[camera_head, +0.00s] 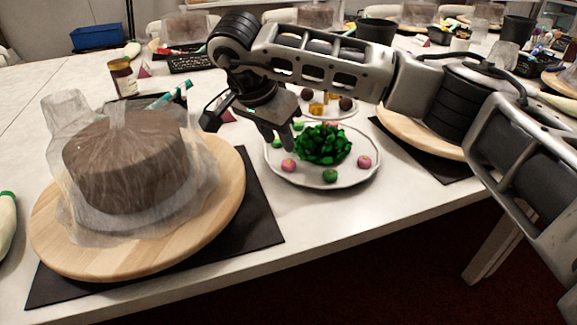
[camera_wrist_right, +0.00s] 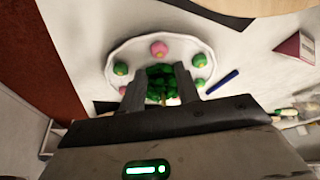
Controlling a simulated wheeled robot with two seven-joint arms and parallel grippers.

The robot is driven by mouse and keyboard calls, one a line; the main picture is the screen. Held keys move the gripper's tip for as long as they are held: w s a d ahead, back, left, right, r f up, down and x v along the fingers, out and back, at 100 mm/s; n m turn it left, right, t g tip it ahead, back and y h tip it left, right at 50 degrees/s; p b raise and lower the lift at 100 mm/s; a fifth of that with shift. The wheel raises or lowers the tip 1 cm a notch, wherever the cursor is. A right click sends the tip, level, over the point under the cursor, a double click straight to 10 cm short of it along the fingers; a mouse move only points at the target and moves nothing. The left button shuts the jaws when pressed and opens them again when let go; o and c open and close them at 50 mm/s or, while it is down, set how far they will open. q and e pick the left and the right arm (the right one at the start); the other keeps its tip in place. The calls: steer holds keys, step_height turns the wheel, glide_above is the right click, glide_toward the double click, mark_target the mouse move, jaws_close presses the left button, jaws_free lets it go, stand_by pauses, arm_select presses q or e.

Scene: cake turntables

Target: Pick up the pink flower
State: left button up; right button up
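A pink flower (camera_head: 289,165) lies on the front left of a white plate (camera_head: 348,180). A second pink flower (camera_head: 365,161) lies on the plate's right side. One pink flower (camera_wrist_right: 158,49) shows in the right wrist view, beyond my fingertips; I cannot tell which one it is. My right gripper (camera_head: 280,142) is over the plate's left part, pointing down, beside the green leaf pile. In the right wrist view my right gripper (camera_wrist_right: 160,82) is open, with two fingers apart and green leaves (camera_wrist_right: 160,76) visible between them. My left gripper is not in view.
Several green flowers (camera_head: 330,176) ring the leaf pile (camera_head: 322,144). A wrapped brown cake (camera_head: 130,165) on a wooden turntable (camera_head: 225,195) stands left of the plate. Another turntable (camera_head: 400,126) is at the right. A jar (camera_head: 122,77) stands behind the cake.

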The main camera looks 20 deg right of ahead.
mark_target(287, 162)
steer(key=shift+b+x, duration=0.3)
steer(key=shift+x, duration=3.1)
steer(key=shift+s+a, duration=0.15)
steer(key=c, duration=0.6)
